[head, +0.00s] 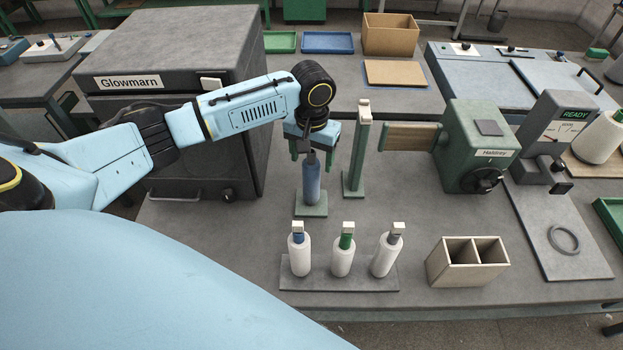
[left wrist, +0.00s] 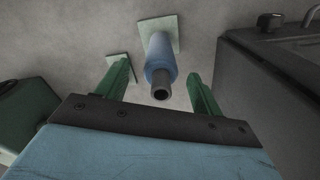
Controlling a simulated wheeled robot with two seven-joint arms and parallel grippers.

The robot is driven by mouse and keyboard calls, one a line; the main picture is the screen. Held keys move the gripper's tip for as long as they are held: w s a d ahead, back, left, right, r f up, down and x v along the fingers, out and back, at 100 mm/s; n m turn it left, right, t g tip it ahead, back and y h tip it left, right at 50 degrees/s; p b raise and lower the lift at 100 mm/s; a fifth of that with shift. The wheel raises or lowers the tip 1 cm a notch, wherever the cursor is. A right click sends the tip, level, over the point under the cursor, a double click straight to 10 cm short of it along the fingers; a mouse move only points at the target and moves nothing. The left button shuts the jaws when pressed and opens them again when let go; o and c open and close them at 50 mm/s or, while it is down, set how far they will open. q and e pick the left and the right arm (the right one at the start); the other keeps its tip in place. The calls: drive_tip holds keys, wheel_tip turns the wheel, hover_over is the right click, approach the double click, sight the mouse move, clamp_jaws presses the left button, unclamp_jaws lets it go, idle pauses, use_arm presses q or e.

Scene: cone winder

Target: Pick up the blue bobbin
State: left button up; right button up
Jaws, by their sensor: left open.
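The blue bobbin (head: 312,183) stands upright on a small green base plate (head: 311,211) on the table. My left gripper (head: 309,155) is above it, pointing down, with its green fingers open around the level of the bobbin's dark top. In the left wrist view the blue bobbin (left wrist: 160,65) shows with its dark hollow tip between the two fingers of the open left gripper (left wrist: 160,90). The fingers look apart from it on both sides. My right gripper is in neither view.
A green post (head: 358,150) stands just right of the bobbin. A rack (head: 340,280) with several white bobbins is in front. A green winder (head: 478,150) and a two-part wooden box (head: 432,268) are to the right. The dark Glowmarn cabinet (head: 215,150) is close on the left.

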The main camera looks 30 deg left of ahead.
sight(311, 179)
use_arm(q)
wheel_tip(311, 179, down, 3)
drive_tip(key=shift+a+r, duration=0.1)
drive_tip(key=shift+f, duration=0.5)
drive_tip(key=c, duration=0.9)
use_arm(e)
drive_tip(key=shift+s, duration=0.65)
